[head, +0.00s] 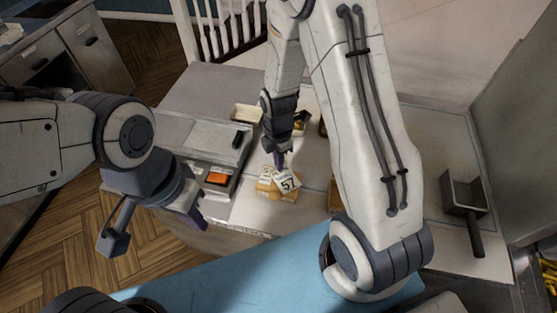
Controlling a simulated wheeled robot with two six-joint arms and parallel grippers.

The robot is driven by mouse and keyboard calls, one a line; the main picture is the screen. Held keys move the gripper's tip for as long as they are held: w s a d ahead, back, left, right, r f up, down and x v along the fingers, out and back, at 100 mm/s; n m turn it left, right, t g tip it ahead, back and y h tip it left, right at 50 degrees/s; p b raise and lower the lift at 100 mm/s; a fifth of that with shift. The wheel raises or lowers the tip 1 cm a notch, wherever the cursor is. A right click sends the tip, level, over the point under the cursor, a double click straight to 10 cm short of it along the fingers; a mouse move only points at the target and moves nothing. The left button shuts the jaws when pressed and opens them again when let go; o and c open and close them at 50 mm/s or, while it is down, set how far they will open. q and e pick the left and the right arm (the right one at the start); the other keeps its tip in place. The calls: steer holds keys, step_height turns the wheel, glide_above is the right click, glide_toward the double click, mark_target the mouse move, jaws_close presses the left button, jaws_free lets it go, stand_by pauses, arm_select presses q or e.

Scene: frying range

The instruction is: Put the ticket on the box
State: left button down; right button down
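The white ticket (288,183), printed with a dark 57, is at the small tan cardboard box (266,193) near the counter's front edge. The ticket overlaps the box's top; whether it rests there or hangs just above is unclear. A second white patch with small dark marks shows beside it, above the box. My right gripper (280,163) points down from above, its dark fingertips at the ticket's upper edge. Its fingers appear edge-on and close together, so their grip is not clear. My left gripper (155,232) is open and empty, left of the counter, with its fingers wide apart.
A grey unit (207,134) with an orange item (217,178) in it stands left of the box. A cream tray (246,114) lies behind. A dark-handled metal scoop or pan (464,196) is at the right. My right arm hides part of the counter.

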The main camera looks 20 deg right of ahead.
steer(key=shift+f, duration=0.1)
steer(key=shift+f, duration=0.15)
steer(key=c, duration=1.1)
jaws_free()
steer(key=shift+o, duration=0.2)
